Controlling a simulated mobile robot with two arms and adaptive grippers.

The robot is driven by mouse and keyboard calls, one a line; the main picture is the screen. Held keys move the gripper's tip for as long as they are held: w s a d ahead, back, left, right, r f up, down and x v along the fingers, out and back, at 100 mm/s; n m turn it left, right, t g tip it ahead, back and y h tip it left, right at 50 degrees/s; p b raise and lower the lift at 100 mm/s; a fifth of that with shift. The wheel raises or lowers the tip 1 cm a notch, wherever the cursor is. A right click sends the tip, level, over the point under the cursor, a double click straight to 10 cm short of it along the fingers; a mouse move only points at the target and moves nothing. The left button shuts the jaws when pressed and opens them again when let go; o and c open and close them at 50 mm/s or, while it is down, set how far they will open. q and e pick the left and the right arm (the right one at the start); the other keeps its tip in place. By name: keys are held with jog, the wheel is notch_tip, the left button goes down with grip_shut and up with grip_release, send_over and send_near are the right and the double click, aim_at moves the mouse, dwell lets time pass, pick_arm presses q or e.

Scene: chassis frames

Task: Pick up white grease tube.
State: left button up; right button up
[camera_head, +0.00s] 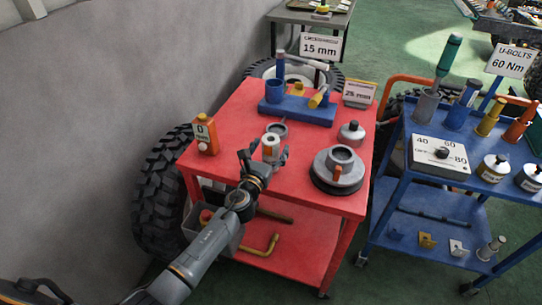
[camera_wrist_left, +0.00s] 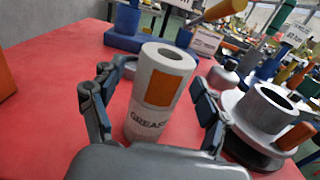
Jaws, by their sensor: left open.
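The white grease tube (camera_head: 270,148) stands upright on the red cart top (camera_head: 232,128). In the left wrist view the tube (camera_wrist_left: 155,112) shows an orange patch and the word GREASE. My left gripper (camera_head: 265,160) is open, with one finger on each side of the tube. In the left wrist view its fingers (camera_wrist_left: 150,105) stand apart from the tube, with a gap on both sides. The tube's lowest part is hidden behind the gripper body in the wrist view. My right gripper does not show in either view.
A grey pot on a dark round base (camera_head: 338,172) stands to the right. An orange box (camera_head: 206,136) stands left. A blue tool block (camera_head: 298,110) lies behind, and a grey jar (camera_head: 351,134) stands at back right. A blue cart (camera_head: 430,185) is beside the red one.

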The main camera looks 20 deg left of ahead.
pick_arm(q)
jog(key=shift+w, duration=0.4)
jog(key=shift+c, duration=0.5)
jog(key=c, duration=1.3)
